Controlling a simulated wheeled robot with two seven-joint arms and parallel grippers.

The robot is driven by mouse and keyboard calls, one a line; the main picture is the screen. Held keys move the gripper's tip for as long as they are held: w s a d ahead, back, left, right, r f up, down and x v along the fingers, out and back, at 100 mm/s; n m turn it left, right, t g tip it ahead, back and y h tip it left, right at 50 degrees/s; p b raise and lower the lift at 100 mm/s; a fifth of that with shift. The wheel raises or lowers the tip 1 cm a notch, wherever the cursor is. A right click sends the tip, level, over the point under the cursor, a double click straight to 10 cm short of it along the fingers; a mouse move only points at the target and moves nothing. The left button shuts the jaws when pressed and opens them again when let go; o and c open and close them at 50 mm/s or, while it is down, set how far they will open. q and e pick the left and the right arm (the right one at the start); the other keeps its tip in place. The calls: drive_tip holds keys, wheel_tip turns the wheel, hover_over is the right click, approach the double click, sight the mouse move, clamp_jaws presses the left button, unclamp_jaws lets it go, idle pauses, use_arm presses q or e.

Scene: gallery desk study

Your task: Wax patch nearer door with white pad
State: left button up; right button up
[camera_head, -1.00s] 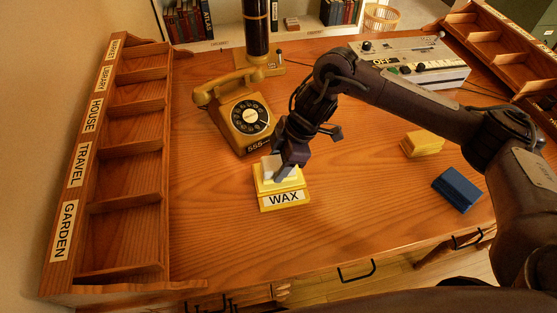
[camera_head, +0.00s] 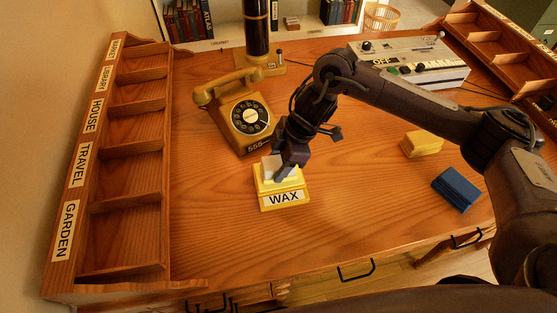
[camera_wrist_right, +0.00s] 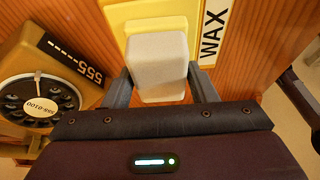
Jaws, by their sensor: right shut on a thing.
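My right gripper (camera_head: 284,172) is shut on the white pad (camera_wrist_right: 158,66); its fingers grip the pad's two sides in the right wrist view. The pad is at the top of the yellow wax holder (camera_head: 284,197), labelled WAX, which also shows in the right wrist view (camera_wrist_right: 132,15). I cannot tell for sure whether pad and holder touch. The holder stands on the wooden desk (camera_head: 330,225), in front of the phone. I cannot make out a distinct patch on the desk. My left gripper is not in view.
A yellow dial phone (camera_head: 247,118) stands close behind the wax holder. A yellow block (camera_head: 422,144) and a blue block (camera_head: 457,188) lie to the right. A labelled wooden rack (camera_head: 125,170) lines the left edge. A grey device (camera_head: 425,65) stands at the back right.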

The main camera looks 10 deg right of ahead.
sight(279, 162)
drive_tip(key=shift+r+p, duration=3.4)
drive_tip(key=shift+r, duration=0.15)
drive_tip(key=shift+f, duration=0.1)
drive_tip(key=shift+w+d+r+m, duration=0.1)
drive_tip(key=shift+d+r+m, duration=0.3)
drive_tip(key=shift+r+m, duration=0.25)
drive_tip(key=s+d+r+m+t+h, duration=0.1)
drive_tip(key=d+r+m+t+h, duration=0.3)
drive_tip(key=m, duration=1.2)
drive_tip(key=d+r, duration=0.4)
drive_tip(key=r, duration=0.1)
drive_tip(key=shift+s+d, duration=0.15)
drive_tip(key=shift+s, duration=0.2)
